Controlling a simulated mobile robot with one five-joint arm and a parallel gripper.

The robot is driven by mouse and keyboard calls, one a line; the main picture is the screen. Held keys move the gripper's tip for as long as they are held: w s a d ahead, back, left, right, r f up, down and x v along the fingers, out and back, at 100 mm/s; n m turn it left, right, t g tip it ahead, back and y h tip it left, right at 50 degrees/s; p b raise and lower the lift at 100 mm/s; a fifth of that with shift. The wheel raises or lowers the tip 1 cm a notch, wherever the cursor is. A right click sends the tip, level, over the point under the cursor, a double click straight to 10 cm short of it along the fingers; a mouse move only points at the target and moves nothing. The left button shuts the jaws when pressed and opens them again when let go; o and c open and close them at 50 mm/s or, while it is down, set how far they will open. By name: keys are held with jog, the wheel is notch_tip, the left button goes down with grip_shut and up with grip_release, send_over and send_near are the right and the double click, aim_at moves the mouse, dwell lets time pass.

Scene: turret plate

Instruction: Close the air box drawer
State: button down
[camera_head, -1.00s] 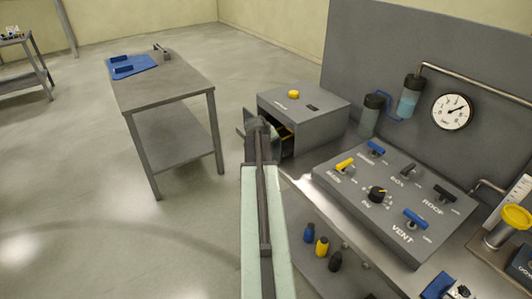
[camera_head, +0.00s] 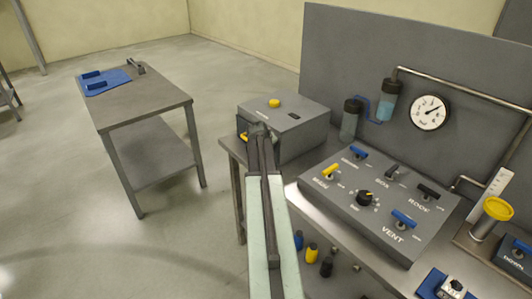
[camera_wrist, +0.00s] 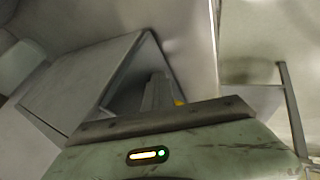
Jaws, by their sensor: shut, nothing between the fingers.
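The air box (camera_head: 300,125) is a grey box with a yellow knob on top, at the left end of the bench. My gripper (camera_head: 258,129) is at its front left face, shut and empty, and it covers much of the drawer side. A small yellow bit shows just left of my gripper in the head view. No drawer front stands out clearly there, and I cannot tell how far the drawer is out. In the wrist view my gripper (camera_wrist: 158,92) points into a dark recess beside a grey panel, with a yellow bit close to its right.
A control panel (camera_head: 385,212) with several levers lies right of the air box. Behind it are two dark-capped cylinders and a gauge (camera_head: 430,113). A side table (camera_head: 150,105) with a blue mat stands left. The floor between table and bench is clear.

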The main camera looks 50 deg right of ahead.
jog(key=a, duration=0.3)
jog(key=shift+w+a, duration=0.2)
jog(key=shift+w, duration=0.15)
jog(key=p+v, duration=0.8)
jog(key=v, duration=0.2)
jog(key=shift+a, duration=0.25)
jog(key=shift+w, duration=0.1)
jog(key=w+a+f+n+t+y+b, duration=0.1)
jog(key=w+a+n, duration=0.1)
jog(key=w+a, duration=0.5)
jog(key=w+a+f+n+y, duration=0.1)
jog(key=w+a, duration=0.2)
jog(key=a, duration=0.9)
jog(key=w+a+f+n+t+y+b, duration=0.1)
jog(key=w+a+n, duration=0.1)
jog(key=w+a, duration=0.55)
jog(key=s+a+f+y, duration=0.2)
jog(key=s+a, duration=0.1)
jog(key=a, duration=1.2)
jog(key=s+a+f+g+y, duration=0.1)
jog(key=s+a+g, duration=0.4)
jog(key=s+a, duration=0.5)
jog(key=shift+a+f+m+y+b, duration=0.4)
jog(key=shift+a+f, duration=0.35)
jog(key=shift+a, duration=0.1)
